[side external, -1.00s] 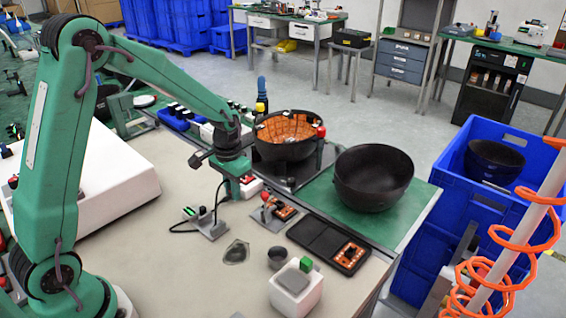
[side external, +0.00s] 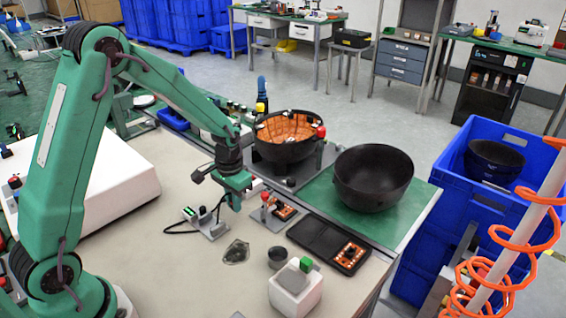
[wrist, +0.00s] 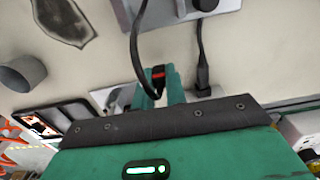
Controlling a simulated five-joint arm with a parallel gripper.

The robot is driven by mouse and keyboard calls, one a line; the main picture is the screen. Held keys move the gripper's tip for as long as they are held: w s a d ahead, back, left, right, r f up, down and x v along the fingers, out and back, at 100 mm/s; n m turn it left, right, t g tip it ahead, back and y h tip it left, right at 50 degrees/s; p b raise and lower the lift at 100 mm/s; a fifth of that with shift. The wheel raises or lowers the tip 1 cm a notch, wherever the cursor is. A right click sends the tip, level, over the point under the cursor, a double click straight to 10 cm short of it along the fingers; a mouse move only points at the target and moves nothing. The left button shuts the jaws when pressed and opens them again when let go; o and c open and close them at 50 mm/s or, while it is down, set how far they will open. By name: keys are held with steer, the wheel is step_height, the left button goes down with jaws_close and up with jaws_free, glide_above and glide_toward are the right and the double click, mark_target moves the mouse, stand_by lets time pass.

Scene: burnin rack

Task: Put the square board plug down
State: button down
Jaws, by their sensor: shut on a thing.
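My gripper (wrist: 158,92) is shut on the square board plug (wrist: 158,75), a small black plug with a red band, seen between the green fingers in the wrist view. A black cable runs from it toward a grey box at the top of that view. In the side view my gripper (side external: 236,198) is low over the bench, beside the grey cable fixture (side external: 212,228). The plug is too small to make out there. A small orange board (side external: 284,211) lies on a grey plate just right of my gripper. I cannot tell whether the plug touches anything below.
A second black plug (wrist: 202,78) on its own cable lies right of my fingers. A black tray (side external: 318,236) with an orange board, a white block (side external: 296,290) and a grey cup (side external: 278,258) stand nearby. Black bowls (side external: 372,180) are behind. Bare bench shows in front.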

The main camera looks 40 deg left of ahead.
steer(key=shift+f, duration=0.45)
steer(key=c, duration=1.4)
jaws_free()
steer(key=shift+c, duration=0.2)
step_height(320, 180, up, 12)
steer(key=shift+f, duration=0.25)
steer(key=shift+r, duration=0.8)
steer(key=shift+r, duration=0.1)
